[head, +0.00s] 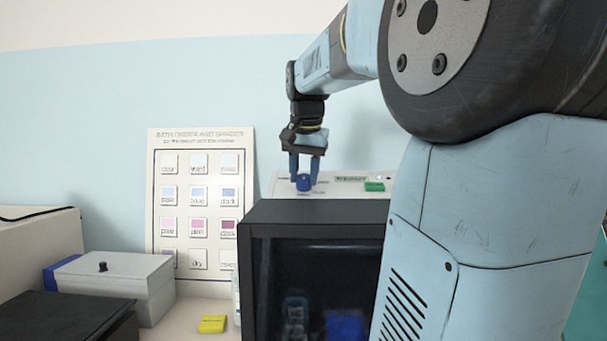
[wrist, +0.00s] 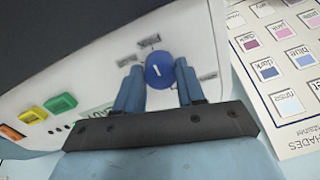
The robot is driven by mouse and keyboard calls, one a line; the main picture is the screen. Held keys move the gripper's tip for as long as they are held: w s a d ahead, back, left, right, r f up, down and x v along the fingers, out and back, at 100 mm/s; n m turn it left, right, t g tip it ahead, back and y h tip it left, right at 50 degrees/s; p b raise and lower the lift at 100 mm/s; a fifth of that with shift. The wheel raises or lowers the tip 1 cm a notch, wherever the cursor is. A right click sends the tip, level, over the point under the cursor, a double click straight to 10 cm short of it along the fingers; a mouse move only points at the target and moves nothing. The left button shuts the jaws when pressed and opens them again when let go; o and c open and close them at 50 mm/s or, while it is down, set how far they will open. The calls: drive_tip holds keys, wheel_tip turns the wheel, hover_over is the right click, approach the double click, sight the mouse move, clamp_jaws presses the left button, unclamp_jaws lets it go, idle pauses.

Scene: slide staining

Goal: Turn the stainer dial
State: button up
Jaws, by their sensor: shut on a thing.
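The stainer dial (wrist: 160,70) is a round blue knob with a short white pointer mark, on the white top panel of the stainer. In the head view the dial (head: 303,182) shows at the panel's left part. My gripper (wrist: 160,84) has its two blue fingers on either side of the dial, shut on it. In the head view my gripper (head: 304,168) points down from above. The stainer (head: 315,212) has a dark front with a window; its right side is hidden behind my arm.
A green button (head: 374,186) sits right of the dial; the wrist view also shows a yellow button (wrist: 33,115). A shade chart (head: 200,134) stands against the wall. A grey box (head: 125,265) and a yellow block (head: 212,324) lie left of the stainer.

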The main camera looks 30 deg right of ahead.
drive_tip(key=o, duration=1)
drive_tip(key=shift+o, duration=0.2)
drive_tip(key=v, duration=1.3)
drive_tip(key=shift+r, duration=0.3)
drive_tip(key=shift+a, duration=0.1)
